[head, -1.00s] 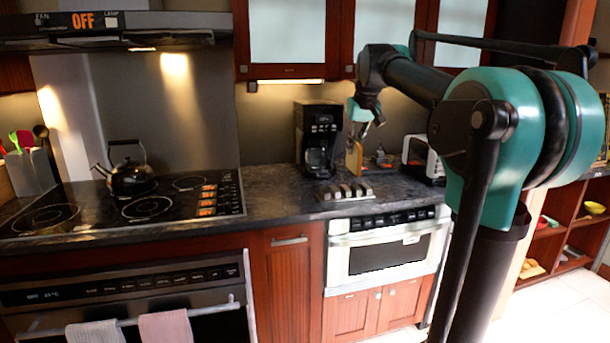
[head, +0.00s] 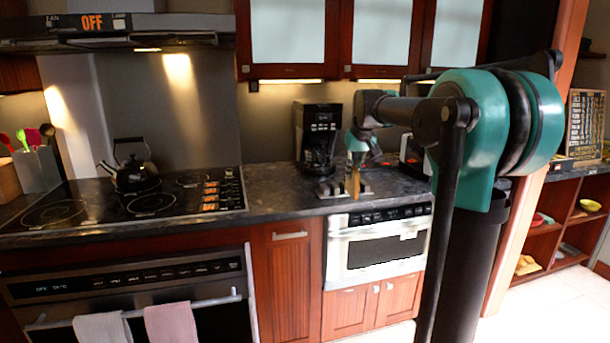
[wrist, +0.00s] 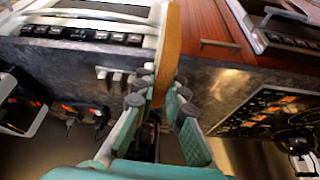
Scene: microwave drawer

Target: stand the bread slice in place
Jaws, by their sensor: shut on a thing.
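The bread slice (head: 352,183) is upright and seen nearly edge-on, a thin tan slab with a brown crust. My gripper (head: 357,157) is shut on it from above; in the wrist view, the pads of my gripper (wrist: 158,104) press both faces of the bread slice (wrist: 170,48). A small metal rack (head: 329,189) with upright slats stands at the counter's front edge, above the microwave drawer. The slice overlaps the rack in the head view, hiding part of it. In the wrist view the rack (wrist: 113,77) shows just left of the slice. I cannot tell whether they touch.
A coffee maker (head: 317,137) stands behind the rack. A white appliance (head: 414,155) is to the right, partly behind my arm. The cooktop (head: 150,205) with a black kettle (head: 131,172) is at left. The microwave drawer (head: 378,246) below is shut.

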